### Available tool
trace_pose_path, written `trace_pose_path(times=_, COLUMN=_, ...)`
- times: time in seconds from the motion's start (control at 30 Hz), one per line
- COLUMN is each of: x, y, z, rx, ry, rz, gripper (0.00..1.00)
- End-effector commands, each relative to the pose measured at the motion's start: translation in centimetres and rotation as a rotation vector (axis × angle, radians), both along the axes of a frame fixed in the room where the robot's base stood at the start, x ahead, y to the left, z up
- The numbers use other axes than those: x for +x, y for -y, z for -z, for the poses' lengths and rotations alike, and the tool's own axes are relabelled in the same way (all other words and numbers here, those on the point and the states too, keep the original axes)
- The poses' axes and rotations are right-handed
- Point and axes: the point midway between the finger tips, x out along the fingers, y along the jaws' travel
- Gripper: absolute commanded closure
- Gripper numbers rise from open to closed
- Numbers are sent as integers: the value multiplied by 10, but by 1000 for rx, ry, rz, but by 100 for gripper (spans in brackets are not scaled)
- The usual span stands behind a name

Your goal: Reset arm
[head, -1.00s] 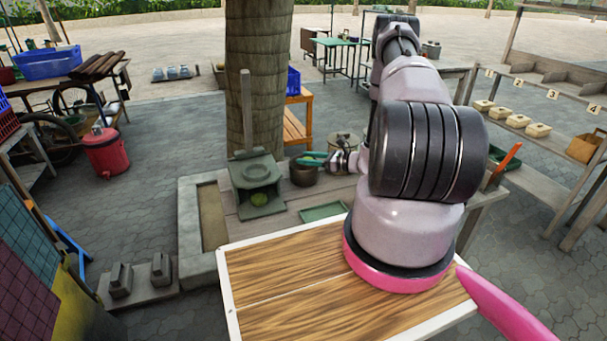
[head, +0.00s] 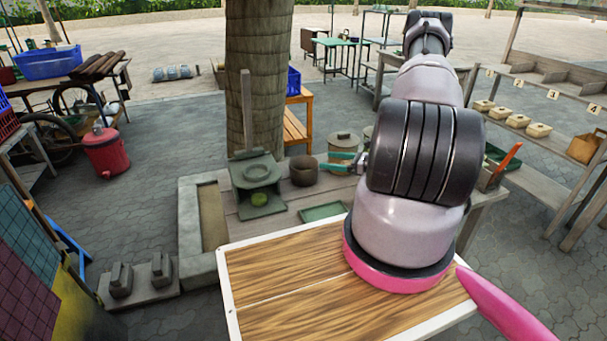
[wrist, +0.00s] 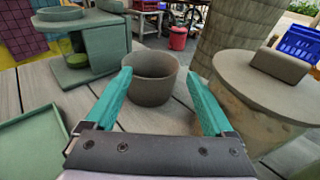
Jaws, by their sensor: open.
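My gripper (head: 327,161) has teal fingers that are apart and empty, also seen in the wrist view (wrist: 158,76). In the head view it is just right of the brown clay pot (head: 303,171), in front of a lidded pot (head: 343,138). In the wrist view the open brown pot (wrist: 150,88) stands beyond and between the fingertips, and I see no contact. My arm (head: 425,150) rises at the right and hides part of the bench behind it.
A grey-green stand (head: 256,176) with a green round thing (head: 259,199) inside stands left of the pot. A green tray (head: 323,211) lies in front. The lidded pot (wrist: 258,95) is close to the right finger. A tree trunk (head: 262,75) rises behind.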

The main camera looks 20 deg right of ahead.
Motion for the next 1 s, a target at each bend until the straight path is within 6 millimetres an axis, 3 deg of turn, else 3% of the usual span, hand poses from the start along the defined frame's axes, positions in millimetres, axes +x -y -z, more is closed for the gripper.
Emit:
trace_pose_path(times=0.2, x=-12, y=11, z=-3, rx=0, ry=0, rz=0, gripper=12)
trace_pose_path(times=0.67, x=-10, y=9, z=-10, rx=-11, ry=7, rz=-19, gripper=12)
trace_pose_path(times=0.83, x=-2, y=-8, z=-54, rx=-77, ry=41, rz=-134, gripper=12)
trace_pose_path(times=1.0, x=-1, y=-44, z=-129, rx=-221, ry=99, rz=-350, gripper=12)
